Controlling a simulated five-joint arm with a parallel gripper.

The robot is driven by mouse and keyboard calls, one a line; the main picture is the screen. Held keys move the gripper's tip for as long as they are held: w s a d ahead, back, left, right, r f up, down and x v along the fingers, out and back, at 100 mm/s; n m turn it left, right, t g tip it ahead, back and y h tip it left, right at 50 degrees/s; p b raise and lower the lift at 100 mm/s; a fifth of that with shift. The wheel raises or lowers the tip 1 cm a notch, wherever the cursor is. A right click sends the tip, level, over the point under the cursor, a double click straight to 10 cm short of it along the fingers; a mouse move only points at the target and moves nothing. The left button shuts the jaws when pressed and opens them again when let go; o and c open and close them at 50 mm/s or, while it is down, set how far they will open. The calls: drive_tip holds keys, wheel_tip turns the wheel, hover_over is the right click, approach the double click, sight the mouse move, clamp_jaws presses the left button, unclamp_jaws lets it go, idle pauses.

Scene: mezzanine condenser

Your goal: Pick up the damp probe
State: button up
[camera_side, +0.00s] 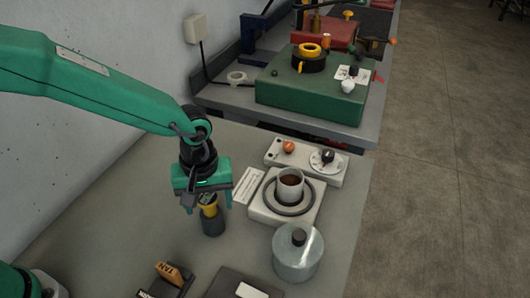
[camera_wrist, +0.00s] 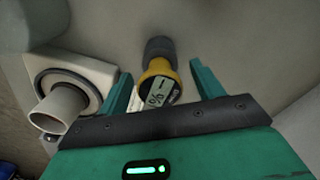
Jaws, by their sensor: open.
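The damp probe (camera_side: 212,222) stands upright on the grey bench, with a dark grey lower body and a yellow head. In the wrist view the probe (camera_wrist: 158,68) shows its yellow head and a small display with a % sign, between my two fingers. My gripper (camera_side: 206,203) is above and around the probe's head, pointing down. Its green fingers are open, with a gap to the probe on both sides in the wrist view. The gripper hides part of the head in the side view.
A control box (camera_side: 270,155) lies behind.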

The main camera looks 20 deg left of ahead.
drive_tip(key=shift+f, duration=0.7)
drive_tip(key=c, duration=1.1)
drive_tip(key=shift+r, duration=0.15)
drive_tip(key=shift+r, duration=4.9)
drive_tip(key=shift+w, duration=0.1)
drive_tip(key=shift+w+d+r, duration=0.8)
drive_tip(key=shift+w+d, duration=1.35)
drive_tip(key=shift+d, duration=0.1)
drive_tip(key=shift+w+d+r, duration=0.85)
drive_tip(key=shift+w+d, duration=1.25)
drive_tip(key=shift+d, duration=0.15)
drive_tip(key=shift+w+d+r, duration=0.8)
drive_tip(key=shift+w+d, duration=1.35)
drive_tip(key=shift+d, duration=0.1)
